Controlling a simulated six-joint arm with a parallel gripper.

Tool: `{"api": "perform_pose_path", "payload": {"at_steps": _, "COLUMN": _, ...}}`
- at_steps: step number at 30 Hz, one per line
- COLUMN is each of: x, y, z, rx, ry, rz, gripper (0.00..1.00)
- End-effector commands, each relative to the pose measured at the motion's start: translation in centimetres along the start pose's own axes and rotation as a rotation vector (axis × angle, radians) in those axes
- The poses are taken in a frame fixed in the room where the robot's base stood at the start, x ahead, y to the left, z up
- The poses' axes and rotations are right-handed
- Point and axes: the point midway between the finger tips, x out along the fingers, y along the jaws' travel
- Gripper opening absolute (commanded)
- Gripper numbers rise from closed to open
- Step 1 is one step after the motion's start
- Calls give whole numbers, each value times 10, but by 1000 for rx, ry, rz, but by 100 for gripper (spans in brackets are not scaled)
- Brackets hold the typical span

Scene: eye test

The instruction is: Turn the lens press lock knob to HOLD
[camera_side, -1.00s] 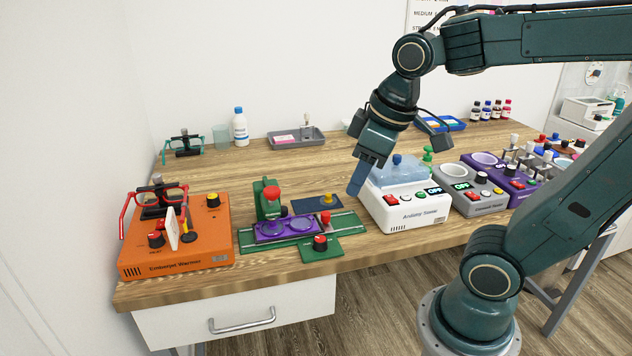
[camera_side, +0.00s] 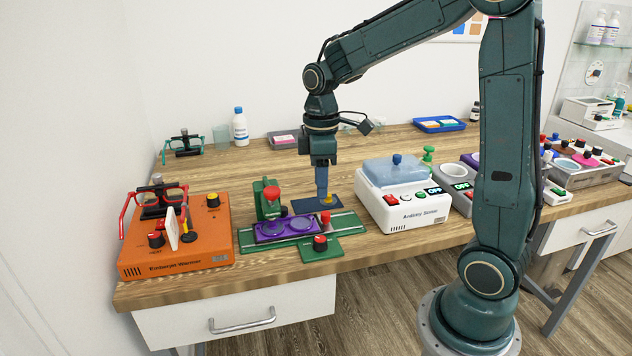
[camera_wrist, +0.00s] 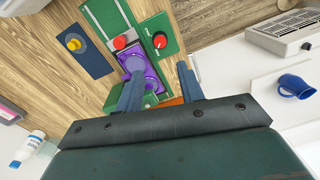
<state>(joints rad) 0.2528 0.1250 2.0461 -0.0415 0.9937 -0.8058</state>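The lens press (camera_side: 268,200) is green with a red ball-topped handle and a purple tray (camera_side: 290,229) holding two round lenses. Its lock knob (camera_side: 320,243) is red on a black base, on a green plate at the press's front right. The knob also shows in the wrist view (camera_wrist: 160,40), with small white lettering beside it too small to read. Which mark it points to I cannot tell. My gripper (camera_side: 322,196) hangs pointing down above the press area, apart from the knob. In the wrist view its two fingers (camera_wrist: 158,72) are spread with nothing gripped between them.
A dark blue mat (camera_side: 305,206) with a yellow knob (camera_side: 326,200) lies behind the press. A red-topped piece (camera_side: 326,217) stands on the green rail.

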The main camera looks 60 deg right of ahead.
Motion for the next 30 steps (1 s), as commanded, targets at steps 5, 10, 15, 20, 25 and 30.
{"api": "perform_pose_path", "payload": {"at_steps": 5, "x": 1, "y": 1, "z": 0, "rx": -3, "ry": -2, "rz": -2, "gripper": 38}}
{"api": "perform_pose_path", "payload": {"at_steps": 10, "x": 5, "y": 0, "z": 0, "rx": -3, "ry": -2, "rz": -3, "gripper": 38}}
{"api": "perform_pose_path", "payload": {"at_steps": 15, "x": 17, "y": 0, "z": 0, "rx": -3, "ry": -4, "rz": -4, "gripper": 38}}
{"api": "perform_pose_path", "payload": {"at_steps": 20, "x": 36, "y": 0, "z": 0, "rx": -3, "ry": -4, "rz": -5, "gripper": 38}}
{"api": "perform_pose_path", "payload": {"at_steps": 25, "x": 62, "y": 0, "z": 0, "rx": -3, "ry": -5, "rz": -5, "gripper": 38}}
{"api": "perform_pose_path", "payload": {"at_steps": 30, "x": 88, "y": -1, "z": 0, "rx": -3, "ry": -4, "rz": -5, "gripper": 38}}
